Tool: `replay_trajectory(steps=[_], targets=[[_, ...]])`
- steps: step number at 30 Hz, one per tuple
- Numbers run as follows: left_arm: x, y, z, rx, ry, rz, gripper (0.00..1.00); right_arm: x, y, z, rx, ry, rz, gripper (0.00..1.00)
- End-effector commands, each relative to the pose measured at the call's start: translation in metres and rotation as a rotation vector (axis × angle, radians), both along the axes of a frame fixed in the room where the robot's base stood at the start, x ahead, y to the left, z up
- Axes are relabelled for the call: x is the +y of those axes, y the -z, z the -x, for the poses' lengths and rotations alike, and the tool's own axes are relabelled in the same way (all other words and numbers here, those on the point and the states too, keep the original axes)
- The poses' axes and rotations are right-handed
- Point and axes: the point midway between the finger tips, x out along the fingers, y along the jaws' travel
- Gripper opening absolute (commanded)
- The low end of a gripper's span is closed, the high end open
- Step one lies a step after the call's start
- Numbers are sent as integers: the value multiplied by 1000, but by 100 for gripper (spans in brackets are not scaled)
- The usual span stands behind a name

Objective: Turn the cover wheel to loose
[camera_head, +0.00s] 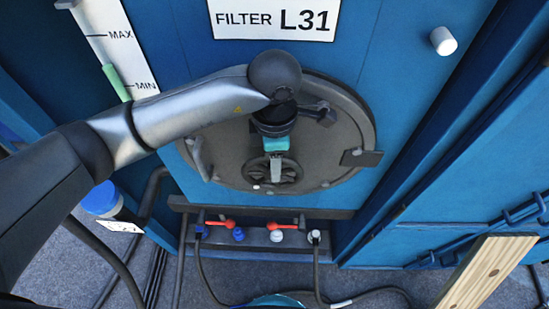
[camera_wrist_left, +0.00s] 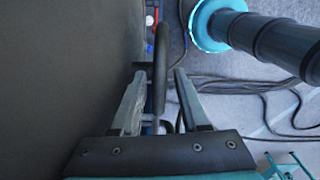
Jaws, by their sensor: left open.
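The cover (camera_head: 220,160) is a large round dark grey lid on the blue filter cabinet. The cover wheel (camera_head: 291,177), a small dark handwheel, sits on its lower middle. My left gripper (camera_head: 276,180) is over the wheel, and my wrist hides its upper part. In the left wrist view, the left gripper (camera_wrist_left: 159,76) is open. The wheel's dark rim (camera_wrist_left: 160,60) shows edge-on between the two fingers, with small gaps on both sides. I cannot tell which way the wheel is set. My right gripper is not in view.
A ledge below the cover carries red-handled valves (camera_head: 220,224) and plugs (camera_head: 238,234). A white knob (camera_head: 443,41) sticks out at upper right. Black cables (camera_head: 385,290) lie on the grey floor. A wooden plank (camera_head: 487,272) stands at lower right.

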Motion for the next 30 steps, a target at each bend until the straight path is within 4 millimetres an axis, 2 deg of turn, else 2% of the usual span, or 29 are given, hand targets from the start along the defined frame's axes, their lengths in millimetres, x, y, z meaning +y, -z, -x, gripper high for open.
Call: replay_trajectory(steps=[2, 13, 25, 30], targets=[[0, 0, 0, 0, 0, 0, 42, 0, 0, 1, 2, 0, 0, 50], [0, -1, 0, 1, 0, 0, 1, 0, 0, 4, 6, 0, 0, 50], [0, 0, 0, 1, -1, 2, 0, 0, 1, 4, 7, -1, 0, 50], [2, 1, 0, 0, -2, 29, 0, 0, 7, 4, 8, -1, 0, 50]])
